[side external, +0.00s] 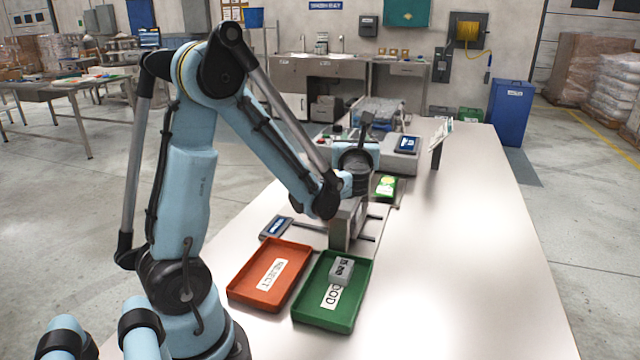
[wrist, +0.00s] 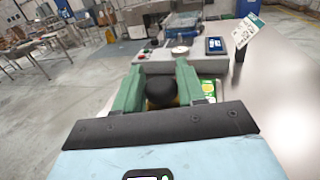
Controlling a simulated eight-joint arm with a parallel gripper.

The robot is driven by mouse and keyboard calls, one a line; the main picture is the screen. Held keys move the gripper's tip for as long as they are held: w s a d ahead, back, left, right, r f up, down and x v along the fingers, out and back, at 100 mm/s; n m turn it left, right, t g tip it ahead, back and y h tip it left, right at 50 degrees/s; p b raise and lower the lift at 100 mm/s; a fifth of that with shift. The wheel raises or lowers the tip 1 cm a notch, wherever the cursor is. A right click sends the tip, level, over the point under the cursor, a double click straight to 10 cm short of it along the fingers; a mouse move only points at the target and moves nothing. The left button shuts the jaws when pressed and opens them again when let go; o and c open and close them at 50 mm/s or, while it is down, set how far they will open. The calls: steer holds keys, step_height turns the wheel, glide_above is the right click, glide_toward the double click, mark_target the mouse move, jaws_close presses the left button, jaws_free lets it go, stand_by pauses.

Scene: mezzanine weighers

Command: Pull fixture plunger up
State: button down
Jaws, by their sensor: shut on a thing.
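The black round plunger knob (wrist: 160,92) sits between the two green fingers of my gripper (wrist: 159,72) in the wrist view. The fingers are closed on its sides. In the side external view, my wrist is over the grey fixture (side external: 343,230), which stands on the white bench behind the trays. My arm and wrist hide the plunger there, so its height cannot be told. The fixture body is hidden below my gripper in the wrist view.
A red REJECT tray (side external: 239,287) and a green GOOD tray (side external: 320,316) lie nearest; a grey labelled block (side external: 341,270) is in the green one. A small display (side external: 275,227), a green-yellow packet (side external: 386,187) and a grey weigher (side external: 400,160) stand nearby. The bench's right side is clear.

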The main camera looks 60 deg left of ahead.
steer(key=shift+r, duration=0.55)
steer(key=c, duration=0.8)
jaws_free()
steer(key=shift+o, duration=0.2)
steer(key=v, duration=1.2)
